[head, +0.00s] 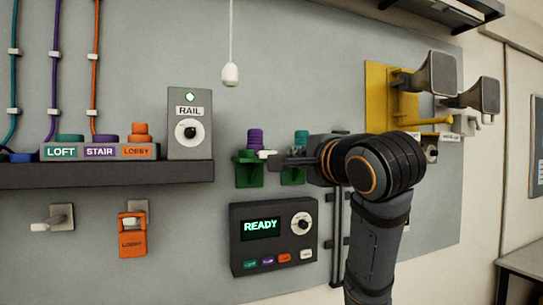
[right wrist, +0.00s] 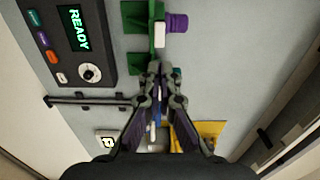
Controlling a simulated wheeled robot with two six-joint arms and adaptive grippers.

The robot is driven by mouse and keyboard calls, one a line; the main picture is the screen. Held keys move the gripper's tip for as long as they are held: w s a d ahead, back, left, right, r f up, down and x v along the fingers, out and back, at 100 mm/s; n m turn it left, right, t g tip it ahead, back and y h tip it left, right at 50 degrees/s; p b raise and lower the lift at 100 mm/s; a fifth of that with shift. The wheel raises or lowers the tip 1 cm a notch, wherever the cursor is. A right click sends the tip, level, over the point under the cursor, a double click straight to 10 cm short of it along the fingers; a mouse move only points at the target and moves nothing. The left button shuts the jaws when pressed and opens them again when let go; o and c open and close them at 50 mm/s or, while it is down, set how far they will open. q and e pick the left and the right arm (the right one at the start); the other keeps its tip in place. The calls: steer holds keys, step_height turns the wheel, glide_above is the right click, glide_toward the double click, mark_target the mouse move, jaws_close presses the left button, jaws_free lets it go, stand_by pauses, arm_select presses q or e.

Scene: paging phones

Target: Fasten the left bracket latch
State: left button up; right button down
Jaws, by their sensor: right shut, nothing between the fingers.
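The left green bracket (head: 248,172) is on the grey wall panel and holds a purple plug (head: 255,139). Its white latch (head: 266,154) sticks out at the front right of the plug. In the right wrist view the bracket (right wrist: 138,14), purple plug (right wrist: 176,23) and white latch (right wrist: 160,38) are at the top centre. My right gripper (head: 282,160) is shut and empty, its tips just right of the latch; whether they touch it I cannot tell. The gripper also shows in the right wrist view (right wrist: 159,70). My left gripper is not in view.
A second green bracket (head: 293,176) with a teal plug (head: 301,137) stands right beside, partly behind my gripper. A READY panel (head: 262,252) is below. A dark shelf (head: 110,175) is at left; yellow horn mount (head: 377,90) at right. A white pull cord (head: 230,74) hangs above.

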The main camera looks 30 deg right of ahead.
mark_target(264, 154)
steer(key=p+x, duration=0.6)
steer(key=x, duration=0.7)
steer(key=shift+w+d, duration=0.2)
steer(key=shift+w, duration=0.1)
steer(key=shift+x, duration=1.05)
